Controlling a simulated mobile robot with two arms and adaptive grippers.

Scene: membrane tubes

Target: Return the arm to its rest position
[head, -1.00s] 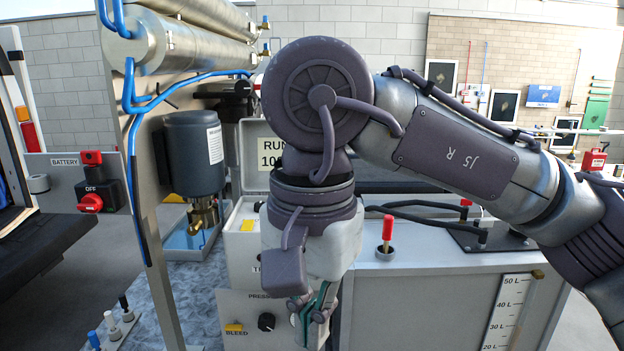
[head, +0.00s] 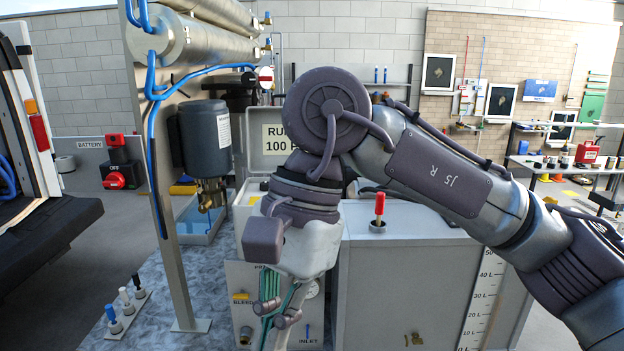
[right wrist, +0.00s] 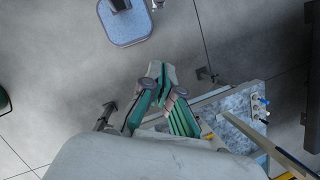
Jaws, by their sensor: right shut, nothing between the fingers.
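My right arm (head: 440,170) comes in from the right edge in the head view and bends down at a large round joint. My right gripper (head: 276,322) hangs below it, in front of the grey control panel. Its green-padded fingers are together with nothing between them. In the right wrist view the gripper (right wrist: 160,85) points over the grey floor, its fingers closed together near the tips. The lowest part of the fingers in the head view is near the bottom edge. My left gripper is not in view.
A metal post (head: 165,215) with blue hoses and tubes stands left of the gripper. A battery switch (head: 122,175) is at left.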

